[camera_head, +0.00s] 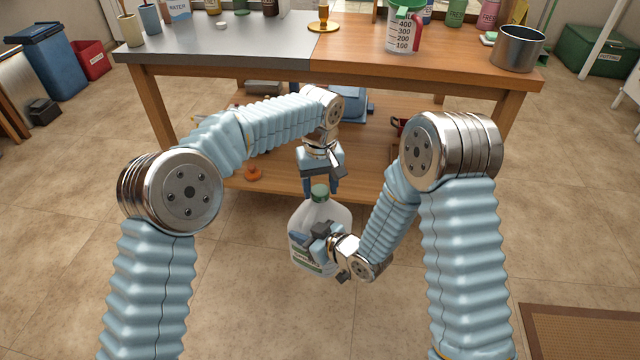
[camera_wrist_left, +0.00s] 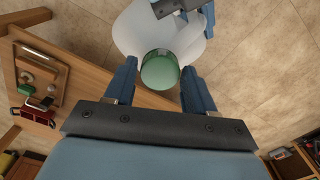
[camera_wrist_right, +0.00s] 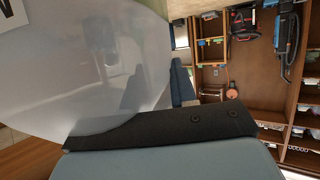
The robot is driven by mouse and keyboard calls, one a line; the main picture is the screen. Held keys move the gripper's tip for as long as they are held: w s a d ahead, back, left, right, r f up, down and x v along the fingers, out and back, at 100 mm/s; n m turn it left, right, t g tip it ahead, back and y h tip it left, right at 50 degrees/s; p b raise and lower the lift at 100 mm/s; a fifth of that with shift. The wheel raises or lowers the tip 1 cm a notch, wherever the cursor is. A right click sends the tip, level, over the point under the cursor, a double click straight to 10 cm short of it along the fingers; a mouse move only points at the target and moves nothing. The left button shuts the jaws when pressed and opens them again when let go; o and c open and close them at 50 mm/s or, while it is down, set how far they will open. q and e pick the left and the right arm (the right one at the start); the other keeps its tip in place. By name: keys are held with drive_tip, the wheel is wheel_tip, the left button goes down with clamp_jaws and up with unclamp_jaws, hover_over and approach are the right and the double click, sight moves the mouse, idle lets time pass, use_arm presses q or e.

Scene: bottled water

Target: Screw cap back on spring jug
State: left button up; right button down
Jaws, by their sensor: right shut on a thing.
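The spring jug (camera_head: 338,214) is a translucent white bottle with a label, held in the air in front of the table. Its green cap (camera_head: 320,193) sits at the top of the jug, over the neck; I cannot tell how tightly. My left gripper (camera_head: 321,189) points down from above, open, with a finger on each side of the cap. In the left wrist view the cap (camera_wrist_left: 160,70) lies between the fingertips, with gaps on both sides. My right gripper (camera_head: 320,235) is shut on the jug's side. In the right wrist view the jug (camera_wrist_right: 90,60) fills the left and hides most of the fingers.
The table (camera_head: 420,68) stands behind the jug, with a lower shelf (camera_head: 275,175) holding several things. On top are a measuring jug (camera_head: 403,35), a steel pot (camera_head: 517,48) and several bottles. A blue bin (camera_head: 50,60) stands at the left. The floor around the jug is clear.

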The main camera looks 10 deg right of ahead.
use_arm(q)
drive_tip(key=c, duration=0.8)
drive_tip(key=m, duration=1.1)
drive_tip(key=o, duration=1.1)
drive_tip(key=shift+o, duration=0.2)
drive_tip(key=shift+r, duration=2.25)
drive_tip(key=shift+o, duration=0.2)
